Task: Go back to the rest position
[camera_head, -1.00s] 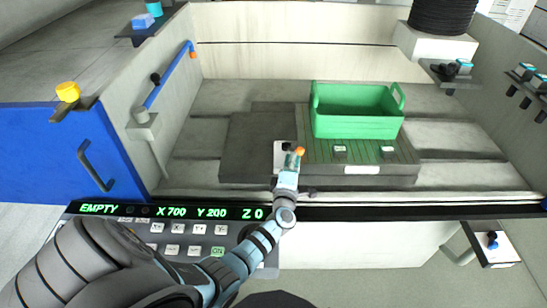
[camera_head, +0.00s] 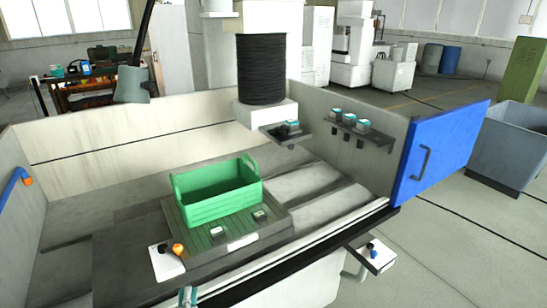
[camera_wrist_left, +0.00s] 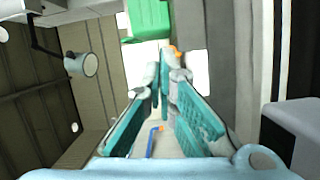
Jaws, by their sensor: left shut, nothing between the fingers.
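My left gripper (camera_head: 187,297) shows only as a small teal part at the bottom edge of the head view. In the left wrist view its teal fingers (camera_wrist_left: 166,68) are shut with nothing between them. They point towards a white plate (camera_head: 165,262) with an orange knob (camera_head: 178,249) at the near left corner of the slotted bed. The gripper appears apart from the knob in the head view; the exact gap cannot be told. My right gripper is in neither view.
A green crate (camera_head: 216,192) stands on the slotted bed inside the walled machine tank. A blue door (camera_head: 436,150) stands at the right. A small shelf (camera_head: 372,254) juts from the front. Open floor lies right of the machine.

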